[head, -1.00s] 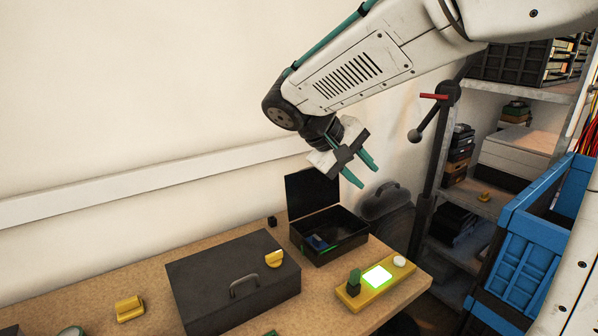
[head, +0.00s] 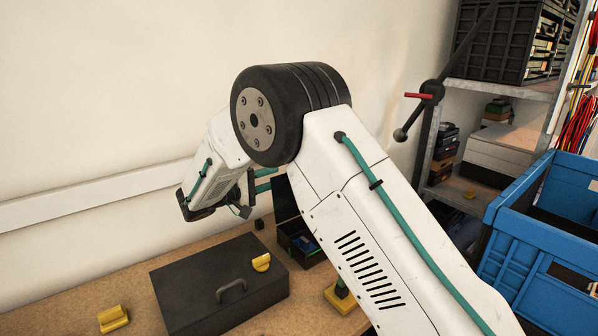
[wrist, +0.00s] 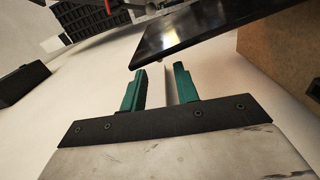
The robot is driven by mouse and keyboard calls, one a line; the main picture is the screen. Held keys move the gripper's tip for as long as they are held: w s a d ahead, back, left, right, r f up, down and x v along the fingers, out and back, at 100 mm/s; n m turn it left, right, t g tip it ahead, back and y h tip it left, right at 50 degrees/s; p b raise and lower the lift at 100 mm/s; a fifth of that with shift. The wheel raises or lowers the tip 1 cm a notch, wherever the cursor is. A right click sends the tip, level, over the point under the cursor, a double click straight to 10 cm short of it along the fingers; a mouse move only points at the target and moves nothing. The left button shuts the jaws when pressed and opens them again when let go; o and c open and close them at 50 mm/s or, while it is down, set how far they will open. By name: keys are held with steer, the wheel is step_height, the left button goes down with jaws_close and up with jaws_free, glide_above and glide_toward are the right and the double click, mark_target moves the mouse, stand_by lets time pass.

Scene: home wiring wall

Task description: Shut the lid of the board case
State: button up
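The board case (head: 302,247) is a small black box on the workbench, partly hidden behind my arm in the head view. Its lid (head: 284,199) stands up open at the back edge. Blue and green items show inside the case. My gripper (head: 272,179) is by the upper left of the raised lid, its teal fingers pointing right. The fingers also show in the wrist view (wrist: 160,69), spread apart with nothing between them. A glossy dark panel (wrist: 200,28), which looks like the lid, lies just beyond the fingertips. I cannot tell whether they touch.
A closed dark grey box (head: 205,285) with a handle stands left of the case, a yellow piece (head: 261,262) on top. Another yellow piece (head: 113,319) lies on the bench (head: 70,311). A blue crate (head: 535,235) is at right.

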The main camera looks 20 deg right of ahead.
steer(key=x, duration=0.7)
steer(key=shift+d, duration=0.25)
jaws_close()
